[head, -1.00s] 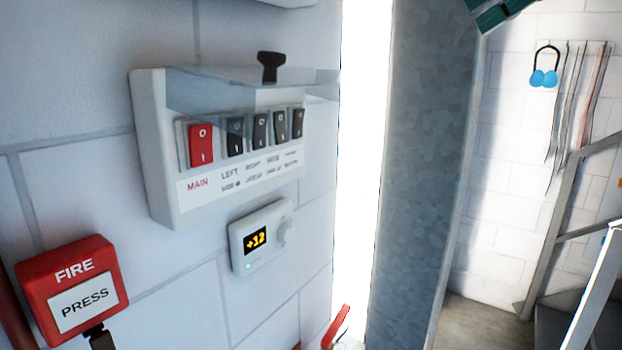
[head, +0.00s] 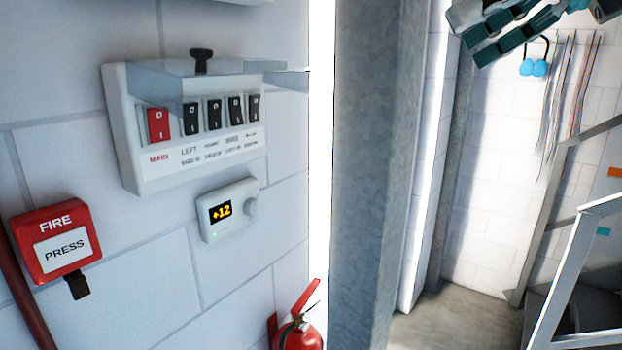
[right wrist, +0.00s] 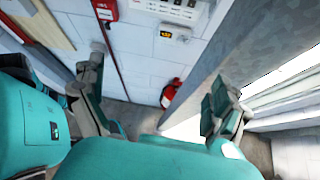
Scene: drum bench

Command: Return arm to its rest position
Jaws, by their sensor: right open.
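My right gripper (head: 490,32) shows at the top right of the head view, in teal and grey, cut by the top edge. In the right wrist view its two fingers (right wrist: 158,98) stand wide apart with nothing between them. It is apart from the wall. The white switch panel (head: 190,175) is on the left wall, with a red main switch (head: 158,125), several black switches and a raised clear cover (head: 180,68). My left gripper is not in view.
A red fire call box (head: 58,240) and a thermostat (head: 229,210) reading +12 are on the wall. A red extinguisher (head: 299,333) stands below. A grey column (head: 368,180) rises at the centre. Metal stair rails (head: 575,265) are at the right.

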